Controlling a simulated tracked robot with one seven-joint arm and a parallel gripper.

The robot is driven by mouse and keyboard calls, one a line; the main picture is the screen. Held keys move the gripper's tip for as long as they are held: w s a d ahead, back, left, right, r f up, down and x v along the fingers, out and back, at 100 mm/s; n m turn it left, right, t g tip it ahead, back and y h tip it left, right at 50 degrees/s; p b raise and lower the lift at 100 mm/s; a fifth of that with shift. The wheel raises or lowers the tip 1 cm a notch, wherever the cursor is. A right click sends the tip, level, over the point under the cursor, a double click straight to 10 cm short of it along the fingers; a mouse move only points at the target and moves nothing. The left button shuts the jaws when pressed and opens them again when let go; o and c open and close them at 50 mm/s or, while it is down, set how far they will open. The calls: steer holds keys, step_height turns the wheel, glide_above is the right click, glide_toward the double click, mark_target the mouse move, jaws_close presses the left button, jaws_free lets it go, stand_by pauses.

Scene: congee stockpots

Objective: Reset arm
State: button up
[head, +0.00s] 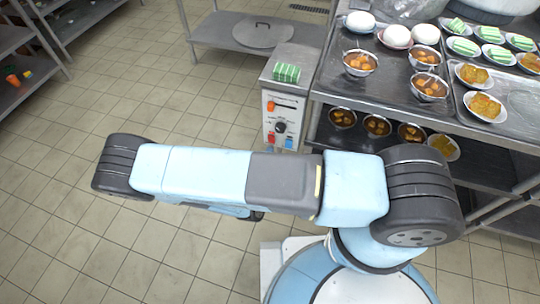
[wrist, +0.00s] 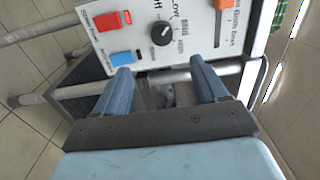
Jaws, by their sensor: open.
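My gripper (wrist: 161,75) is open and empty in the wrist view, its two blue fingers apart in front of a white control panel (wrist: 195,48). The panel has a black round knob (wrist: 162,33), a red switch (wrist: 107,21), a blue switch (wrist: 121,58) and an orange lever (wrist: 221,4). The fingers appear near the panel's lower edge; I cannot tell whether they touch anything. In the head view my blue arm stretches across the middle and hides my gripper. The same panel (head: 270,125) faces forward there on a steel unit.
A green-striped block (head: 286,73) sits on the unit. At right, a steel table (head: 390,97) holds bowls and plates of food, with more on its lower shelf (head: 350,145). A low steel table (head: 215,30) bears a round lid (head: 262,33). Tiled floor (head: 130,85) is clear at left.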

stand_by(0.5)
steer(key=w+d+r+m+g+h, duration=0.1)
steer(key=d+r+m+g, duration=0.35)
steer(key=r+m, duration=0.6)
steer(key=w+d+r+m+g+h, duration=0.25)
steer(key=r+m+g, duration=0.35)
steer(key=r+m, duration=0.45)
steer(key=w+d+r+m+g+h, duration=0.1)
steer(key=d+r+m+g, duration=0.45)
steer(key=r, duration=0.75)
steer(key=s+d+r+m+t+y, duration=0.1)
steer(key=s+d+r+m+y, duration=0.2)
steer(key=s+r+m, duration=0.2)
steer(key=s+d+r+m+t+y, duration=0.2)
steer(key=s+r+m, duration=0.4)
steer(key=r+m, duration=0.4)
steer(key=s+d+r+m+t+y, duration=0.1)
steer(key=s+d+r+m+y, duration=0.3)
steer(key=r+m, duration=0.4)
steer(key=shift+s+d+r+t+y, duration=0.15)
steer(key=shift+s+r+t+y, duration=0.15)
steer(key=shift+s+r+y, duration=1)
steer(key=shift+w+r+m+h, duration=0.25)
steer(key=shift+w+r+h, duration=0.1)
steer(key=shift+h, duration=0.1)
